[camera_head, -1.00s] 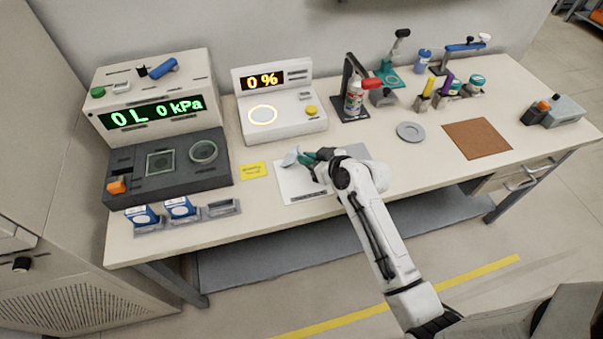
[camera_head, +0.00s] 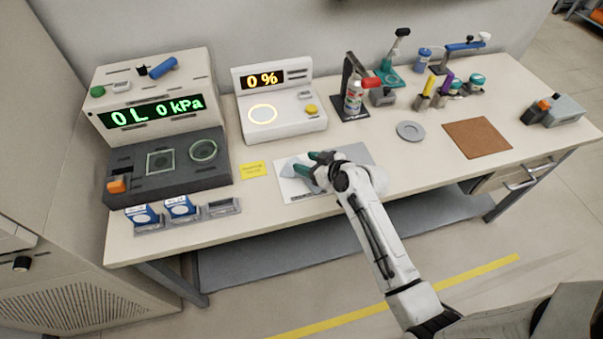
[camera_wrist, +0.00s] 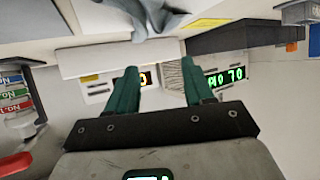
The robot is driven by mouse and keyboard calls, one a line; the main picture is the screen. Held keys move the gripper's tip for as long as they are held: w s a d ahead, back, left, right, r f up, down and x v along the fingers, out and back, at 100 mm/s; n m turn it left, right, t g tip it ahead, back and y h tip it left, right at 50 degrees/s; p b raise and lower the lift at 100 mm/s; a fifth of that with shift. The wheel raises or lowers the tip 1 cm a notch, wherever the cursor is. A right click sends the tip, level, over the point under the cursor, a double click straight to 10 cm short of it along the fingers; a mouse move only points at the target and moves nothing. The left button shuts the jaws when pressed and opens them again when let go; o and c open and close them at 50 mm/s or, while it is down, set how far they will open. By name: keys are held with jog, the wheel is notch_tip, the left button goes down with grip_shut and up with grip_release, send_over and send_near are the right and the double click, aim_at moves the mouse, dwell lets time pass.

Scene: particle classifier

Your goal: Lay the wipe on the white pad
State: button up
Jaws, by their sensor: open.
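The wipe (camera_head: 292,166) is a crumpled pale blue-grey cloth on the left part of the white pad (camera_head: 292,188), at the front middle of the bench. My gripper (camera_head: 309,164) is open, its green fingers spread just above and right of the wipe. In the wrist view my gripper (camera_wrist: 160,72) shows a clear gap between the fingertips. The wipe (camera_wrist: 152,18) shows there at the top edge, beyond the fingertips, and is not gripped. My fingers and wrist hide part of the wipe and pad in the head view.
A yellow note (camera_head: 253,170) lies left of the pad. The white 0% device (camera_head: 284,124) stands behind it. A dark-based pressure unit (camera_head: 167,170) stands at left, with small blue-and-white boxes (camera_head: 180,207) in front. A spray can (camera_head: 353,98) and a grey disc (camera_head: 410,131) are behind right.

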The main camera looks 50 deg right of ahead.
jog(key=o, duration=0.3)
jog(key=shift+o, duration=0.2)
jog(key=b+v, duration=0.1)
jog(key=v, duration=1)
jog(key=shift+b, duration=0.35)
jog(key=shift+w+a+f, duration=0.1)
jog(key=s+a+f+n+g+y, duration=0.1)
jog(key=s+a+f+g, duration=0.2)
jog(key=a, duration=0.2)
jog(key=s+a+f+g+y, duration=0.1)
jog(key=s+a+f+g, duration=0.15)
jog(key=a, duration=0.25)
jog(key=s+a+g, duration=0.2)
jog(key=s+g, duration=0.1)
jog(key=s, duration=0.2)
jog(key=s+a+m+g+h, duration=0.1)
jog(key=s+a+g, duration=0.2)
jog(key=s, duration=0.2)
jog(key=shift+f+h, duration=0.3)
jog(key=shift+f, duration=0.05)
